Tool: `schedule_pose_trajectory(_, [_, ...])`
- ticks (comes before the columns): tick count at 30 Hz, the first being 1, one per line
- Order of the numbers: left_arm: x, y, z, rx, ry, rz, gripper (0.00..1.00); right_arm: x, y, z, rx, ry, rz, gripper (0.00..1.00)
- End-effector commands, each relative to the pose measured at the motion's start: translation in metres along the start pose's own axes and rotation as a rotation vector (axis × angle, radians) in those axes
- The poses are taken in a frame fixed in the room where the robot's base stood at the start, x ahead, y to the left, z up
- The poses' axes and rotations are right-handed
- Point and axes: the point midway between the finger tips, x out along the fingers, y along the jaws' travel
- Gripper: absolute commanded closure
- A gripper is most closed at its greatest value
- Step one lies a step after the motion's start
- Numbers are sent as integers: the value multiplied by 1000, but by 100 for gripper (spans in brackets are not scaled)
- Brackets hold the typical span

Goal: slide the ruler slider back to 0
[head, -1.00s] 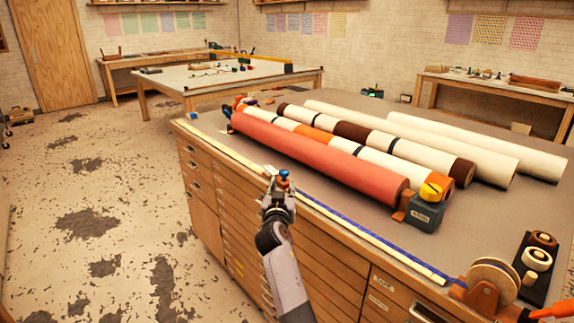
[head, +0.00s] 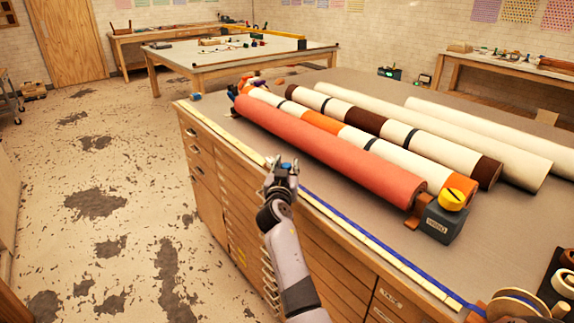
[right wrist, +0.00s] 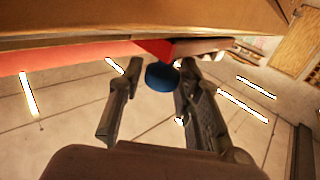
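The cream ruler (head: 222,137) runs along the front edge of the cabinet top. A blue strip lies along it, right of my gripper. My right gripper (head: 283,165) is at the ruler's edge, over the place of the slider and mostly hiding it in the head view. In the right wrist view, the slider's round blue knob (right wrist: 160,77) hangs from a red part (right wrist: 153,47). It sits between the tips of my right gripper (right wrist: 154,82), close to the right finger, with a gap to the left finger. The fingers are apart. My left gripper is not in view.
A red roll (head: 320,150) lies behind the ruler, with cream, orange and brown rolls beyond. A round wooden reel (head: 515,303) is near the right end. The floor left is clear.

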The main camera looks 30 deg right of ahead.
Motion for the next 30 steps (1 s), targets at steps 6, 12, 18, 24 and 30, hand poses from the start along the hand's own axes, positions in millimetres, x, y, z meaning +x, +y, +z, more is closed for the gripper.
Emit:
schedule_pose_trajectory(6, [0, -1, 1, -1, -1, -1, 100, 0, 0, 0, 0, 0, 0, 84])
schedule_pose_trajectory(12, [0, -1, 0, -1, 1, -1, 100, 0, 0, 0, 0, 0, 1, 97])
schedule_pose_trajectory(18, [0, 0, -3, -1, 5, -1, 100, 0, 1, 0, 0, 0, 2, 100])
schedule_pose_trajectory(24, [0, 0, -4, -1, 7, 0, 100, 0, 1, 0, -1, 0, 2, 100])
schedule_pose_trajectory(30, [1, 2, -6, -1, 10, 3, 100, 2, 3, 0, -1, 1, 3, 100])
